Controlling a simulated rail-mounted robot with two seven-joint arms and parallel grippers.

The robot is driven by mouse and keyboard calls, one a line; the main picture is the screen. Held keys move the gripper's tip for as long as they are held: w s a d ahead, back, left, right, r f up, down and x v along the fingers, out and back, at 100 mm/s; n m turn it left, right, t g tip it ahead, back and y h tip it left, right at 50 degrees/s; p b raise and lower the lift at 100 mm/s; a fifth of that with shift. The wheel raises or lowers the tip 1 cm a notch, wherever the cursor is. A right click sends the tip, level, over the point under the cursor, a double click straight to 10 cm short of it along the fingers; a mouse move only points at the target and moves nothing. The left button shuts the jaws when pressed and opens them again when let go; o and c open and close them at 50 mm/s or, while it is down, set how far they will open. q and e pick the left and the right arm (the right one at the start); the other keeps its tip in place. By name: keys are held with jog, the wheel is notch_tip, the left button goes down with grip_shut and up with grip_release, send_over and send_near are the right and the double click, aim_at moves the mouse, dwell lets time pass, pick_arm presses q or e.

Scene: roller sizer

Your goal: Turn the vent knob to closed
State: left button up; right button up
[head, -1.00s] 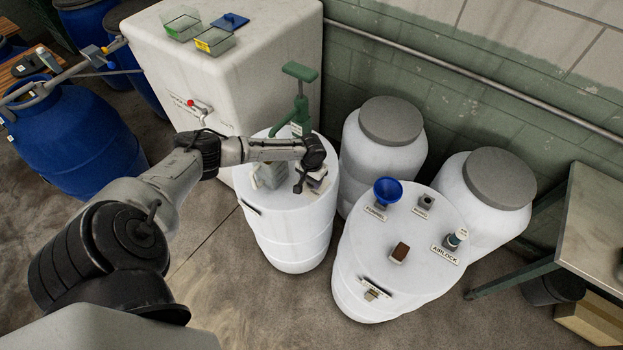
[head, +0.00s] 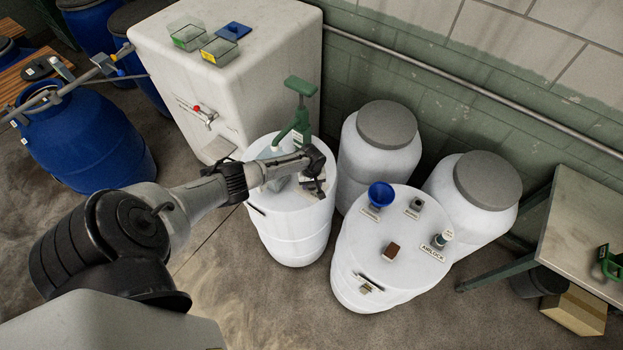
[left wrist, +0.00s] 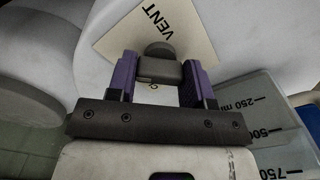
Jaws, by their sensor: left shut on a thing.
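The vent knob (left wrist: 160,68) is a small dark grey knob beside a cream label (left wrist: 175,25) reading VENT in the left wrist view. My left gripper (left wrist: 160,80) is shut on it, with one purple-padded finger on each side. In the head view my left gripper (head: 316,190) is over the top of the white barrel (head: 292,240) with the green hand pump (head: 298,110). There the gripper hides the knob and its label. The knob's exact turn angle cannot be read. My right gripper is in neither view.
A graduated clear container (left wrist: 265,125) is close to the gripper. A second white barrel (head: 350,270) stands at right with a blue funnel (head: 381,194) and an AIRLOCK label (head: 433,252). A white tank (head: 255,90) with a red-handled tap is behind. A metal table (head: 585,235) is at right.

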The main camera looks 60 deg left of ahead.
pick_arm(q)
jog(key=n+p, duration=0.2)
jog(key=n, duration=0.2)
jog(key=shift+n, duration=0.3)
jog(key=n+p, duration=0.1)
jog(key=n, duration=0.2)
jog(key=shift+n+p, duration=0.4)
jog(key=shift+n, duration=0.5)
jog(key=o, duration=0.9)
jog(key=shift+r, duration=0.1)
